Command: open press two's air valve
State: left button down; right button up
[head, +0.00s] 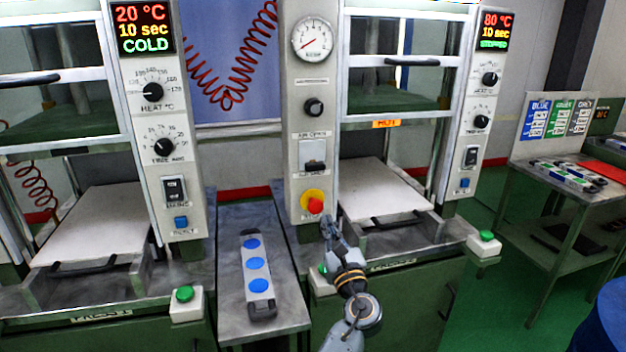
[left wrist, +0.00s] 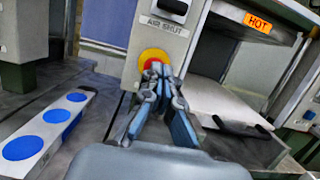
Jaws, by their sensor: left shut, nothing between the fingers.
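Press two's grey control column (head: 297,185) stands mid-picture in the head view. Its air valve (head: 313,160) sits between the "AIR OPEN" label above and a label below. In the left wrist view the valve's dark handle (left wrist: 173,7) is cut by the top edge, just above the "AIR SHUT" label (left wrist: 163,24). My left gripper (head: 326,222) is shut and empty, below the valve, close to the red stop button (head: 315,205) on its yellow disc. In the left wrist view the gripper's fingertips (left wrist: 157,70) overlap that button; contact cannot be told. My right gripper is out of view.
A pressure gauge (head: 313,40) and black knob (head: 314,107) are above the valve. Right of the column are a "HOT" sign (head: 386,124) and a pale plate (head: 378,190). A grey bar with blue discs (head: 254,265) lies on the table left. Green buttons (head: 487,236) jut out in front.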

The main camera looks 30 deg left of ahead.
aim_at(314, 165)
pick_arm(q)
jog(key=x, duration=0.3)
jog(key=p+x, duration=0.1)
jog(key=x, duration=0.6)
jog(key=shift+d+r, duration=0.15)
jog(key=shift+r, duration=0.15)
notch_tip(314, 165, up, 4)
jog(key=shift+s+d+f+p, duration=0.15)
jog(key=shift+f+p, duration=0.1)
jog(key=shift+p, duration=0.65)
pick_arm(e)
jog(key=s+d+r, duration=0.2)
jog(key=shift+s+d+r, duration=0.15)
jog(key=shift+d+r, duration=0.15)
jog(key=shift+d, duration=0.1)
pick_arm(q)
jog(key=shift+r, duration=0.1)
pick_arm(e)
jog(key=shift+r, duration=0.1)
